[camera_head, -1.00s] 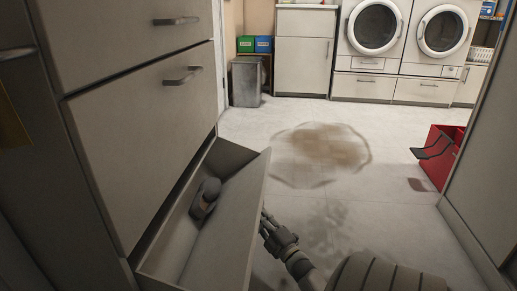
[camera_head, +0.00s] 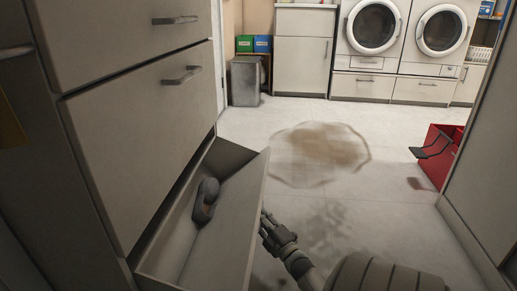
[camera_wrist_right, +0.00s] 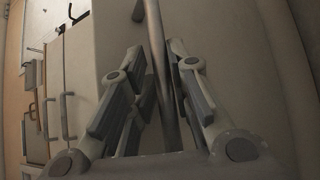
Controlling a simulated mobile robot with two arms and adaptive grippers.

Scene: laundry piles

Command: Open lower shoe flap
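The lower shoe flap (camera_head: 232,225) of the grey-beige cabinet is tilted open, its top edge leaning out from the cabinet. A dark shoe (camera_head: 206,200) lies in the opening behind it. My right gripper (camera_head: 265,218) is at the outer face of the flap. The handle is hidden in the head view. My left gripper is not in view.
The upper flap (camera_head: 140,130) with its bar handle is shut. A red box (camera_head: 440,155) stands on the floor at the right, near a tall cabinet side (camera_head: 490,170). Washers (camera_head: 375,25) and a grey bin (camera_head: 244,80) are at the back. The floor has a brown stain (camera_head: 320,150).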

